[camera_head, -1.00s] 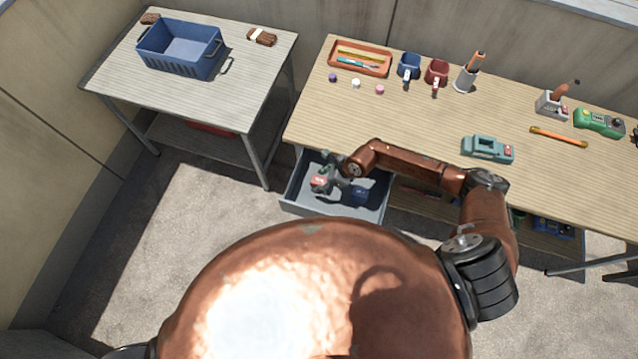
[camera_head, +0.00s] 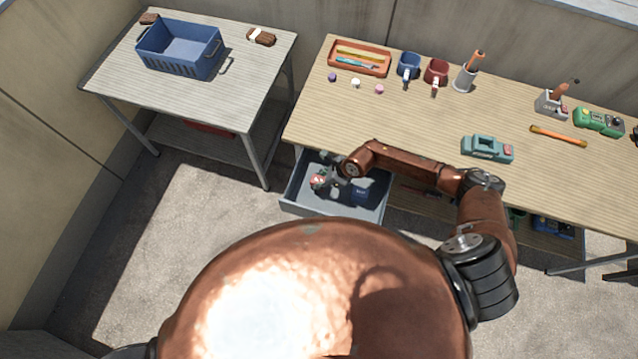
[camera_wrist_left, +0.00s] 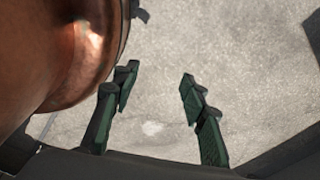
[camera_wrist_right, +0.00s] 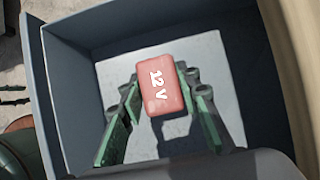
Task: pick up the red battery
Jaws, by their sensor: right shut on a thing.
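The red battery (camera_wrist_right: 160,88), marked "12 V", is between the fingers of my right gripper (camera_wrist_right: 158,84) in the right wrist view. The fingers are shut on its sides. In the head view the red battery (camera_head: 318,180) shows small inside the open grey drawer (camera_head: 326,208), partly covered by my right gripper (camera_head: 322,176). A shadow lies below it on the drawer floor; I cannot tell how far it is from the floor. My left gripper (camera_wrist_left: 157,88) is open and empty above the concrete floor in the left wrist view.
The workbench (camera_head: 420,125) above holds mugs, an orange tray (camera_head: 388,68) and a teal device (camera_head: 487,149). A side table (camera_head: 115,72) at left carries a blue crate (camera_head: 180,68). The drawer walls surround my right gripper closely.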

